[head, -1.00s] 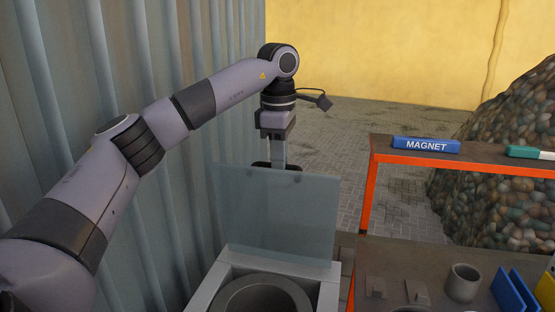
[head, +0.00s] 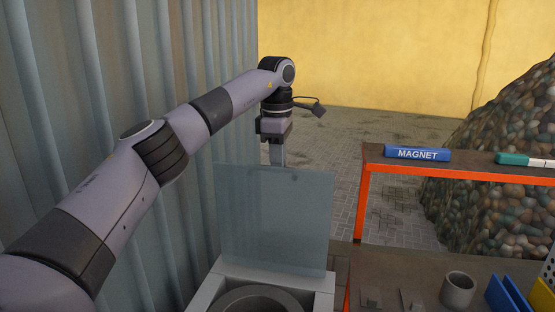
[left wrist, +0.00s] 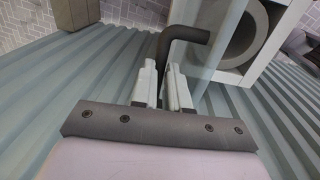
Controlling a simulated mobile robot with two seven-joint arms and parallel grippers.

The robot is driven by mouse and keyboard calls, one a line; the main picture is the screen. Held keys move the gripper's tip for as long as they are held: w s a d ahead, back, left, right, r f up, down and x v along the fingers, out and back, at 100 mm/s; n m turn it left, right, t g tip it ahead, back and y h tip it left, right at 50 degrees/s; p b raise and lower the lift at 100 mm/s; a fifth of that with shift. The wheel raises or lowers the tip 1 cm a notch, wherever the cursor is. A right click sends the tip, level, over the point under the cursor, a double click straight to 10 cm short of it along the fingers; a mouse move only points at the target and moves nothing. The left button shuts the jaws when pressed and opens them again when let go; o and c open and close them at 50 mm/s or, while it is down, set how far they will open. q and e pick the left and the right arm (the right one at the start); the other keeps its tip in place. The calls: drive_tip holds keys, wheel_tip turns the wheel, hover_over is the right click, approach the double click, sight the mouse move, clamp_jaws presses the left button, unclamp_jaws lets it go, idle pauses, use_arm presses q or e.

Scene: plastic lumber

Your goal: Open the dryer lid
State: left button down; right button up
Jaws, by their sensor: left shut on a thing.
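The dryer (head: 213,290) is a pale box at the bottom centre of the head view, with a round grey drum opening in its top. Its lid (head: 275,220) is a bluish translucent panel standing about upright at the back of the box, clear of the opening. My left gripper (head: 277,157) reaches down behind the lid's top edge, its fingertips hidden there. In the left wrist view, the left gripper (left wrist: 163,85) is shut on a dark bent handle (left wrist: 184,34). The dryer's round opening (left wrist: 248,35) also shows there. My right gripper is not in view.
A corrugated metal wall (head: 130,90) runs close along the left. An orange-edged shelf (head: 361,200) stands to the right, with a blue MAGNET block (head: 418,154) on top and a grey cup (head: 458,289) below. A stone pile (head: 500,190) lies beyond.

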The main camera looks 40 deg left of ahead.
use_arm(q)
drive_tip(key=c, duration=1.1)
unclamp_jaws()
drive_tip(key=shift+r, duration=0.15)
drive_tip(key=shift+s+d+r, duration=0.1)
drive_tip(key=shift+r, duration=1.65)
drive_tip(key=shift+s+d+r, duration=0.1)
drive_tip(key=shift+r, duration=1.6)
